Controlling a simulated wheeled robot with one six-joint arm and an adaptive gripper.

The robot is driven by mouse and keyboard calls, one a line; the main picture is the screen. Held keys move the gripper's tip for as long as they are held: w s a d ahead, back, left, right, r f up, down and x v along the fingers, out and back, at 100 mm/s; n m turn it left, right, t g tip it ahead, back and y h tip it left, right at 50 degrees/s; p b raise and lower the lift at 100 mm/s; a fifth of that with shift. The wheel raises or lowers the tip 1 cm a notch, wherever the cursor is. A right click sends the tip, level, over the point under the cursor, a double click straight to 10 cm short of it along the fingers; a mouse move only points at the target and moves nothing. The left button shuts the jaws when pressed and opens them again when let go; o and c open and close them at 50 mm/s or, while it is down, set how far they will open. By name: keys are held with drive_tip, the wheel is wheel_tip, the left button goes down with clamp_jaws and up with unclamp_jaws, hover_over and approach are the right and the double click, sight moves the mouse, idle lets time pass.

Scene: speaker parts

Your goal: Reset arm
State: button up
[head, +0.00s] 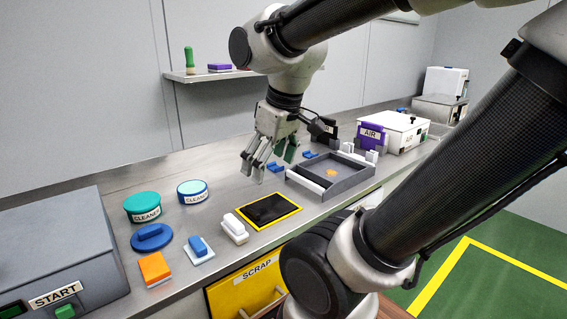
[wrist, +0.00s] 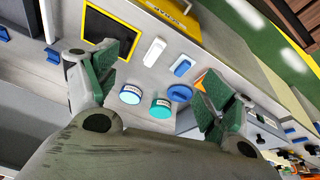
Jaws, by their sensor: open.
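My gripper (head: 266,160) hangs from my arm above the steel counter (head: 190,247), pointing down, with nothing between its fingers. It is near the back edge of the black pad with a yellow border (head: 270,210). In the wrist view my gripper (wrist: 160,88) shows its two green-padded fingers spread wide apart. Two round cleaner tins, one green-lidded (head: 142,205) and one blue-lidded (head: 192,190), show beyond the fingers in the wrist view. The fingers touch nothing that I can see.
A grey START machine (head: 65,245) stands at the left. A grey tray (head: 325,178) and a white AIR box (head: 400,132) stand at the right. A white-handled block (head: 234,228), a blue-handled one (head: 199,248) and an orange block (head: 155,269) lie in front. A shelf (head: 205,75) is on the wall.

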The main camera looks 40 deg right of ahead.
drive_tip(key=s+m, duration=0.1)
drive_tip(key=s+d+m, duration=0.1)
drive_tip(key=s, duration=0.1)
drive_tip(key=shift+s+d+r+m+t, duration=0.15)
drive_tip(key=shift+s+r+m+t, duration=0.15)
drive_tip(key=shift+m, duration=0.1)
drive_tip(key=shift+o, duration=0.2)
drive_tip(key=shift+w, duration=0.1)
idle(0.7)
